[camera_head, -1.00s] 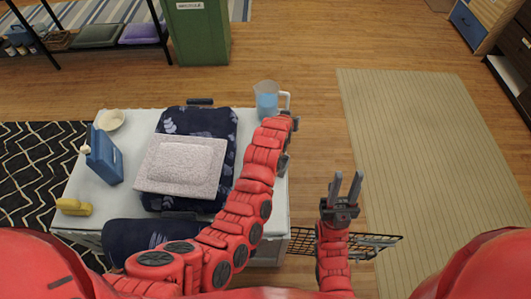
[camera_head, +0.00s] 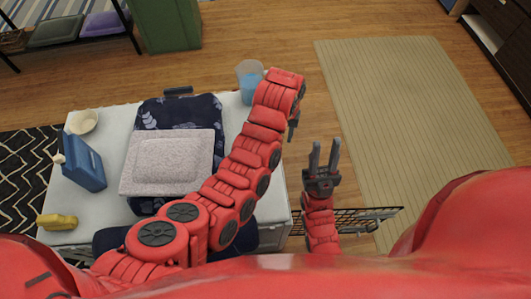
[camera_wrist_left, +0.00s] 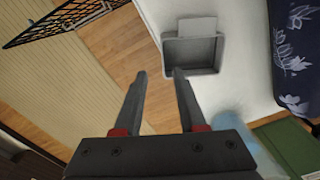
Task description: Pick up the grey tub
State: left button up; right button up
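The grey tub (camera_wrist_left: 190,54) shows in the left wrist view as a small, open rectangular container on the white tabletop (camera_wrist_left: 240,70). It lies just beyond my left gripper (camera_wrist_left: 160,74), slightly right of the fingertips. The left gripper is open with nothing between its fingers, and no contact with the tub is visible. In the head view the left arm reaches over the table's right side and seems to hide the tub. The left gripper (camera_head: 293,127) is only partly seen there, pointing down. My right gripper (camera_head: 324,154) is open and empty, right of the table.
A clear jug with blue contents (camera_head: 249,80) stands at the table's far right corner. A speckled grey pad (camera_head: 170,163) lies on a dark patterned cloth item. A blue container (camera_head: 84,163), bowl (camera_head: 84,121) and yellow object (camera_head: 57,222) are at left. A black wire rack (camera_head: 365,218) is near the right arm.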

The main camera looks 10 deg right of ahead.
pick_arm(q)
jog(key=f+p, duration=0.1)
jog(key=f, duration=0.3)
jog(key=f+p, duration=0.1)
jog(key=f, duration=0.3)
jog(key=shift+w+a, duration=0.15)
jog(key=shift+a, duration=0.05)
jog(key=shift+f, duration=0.6)
grip_shut()
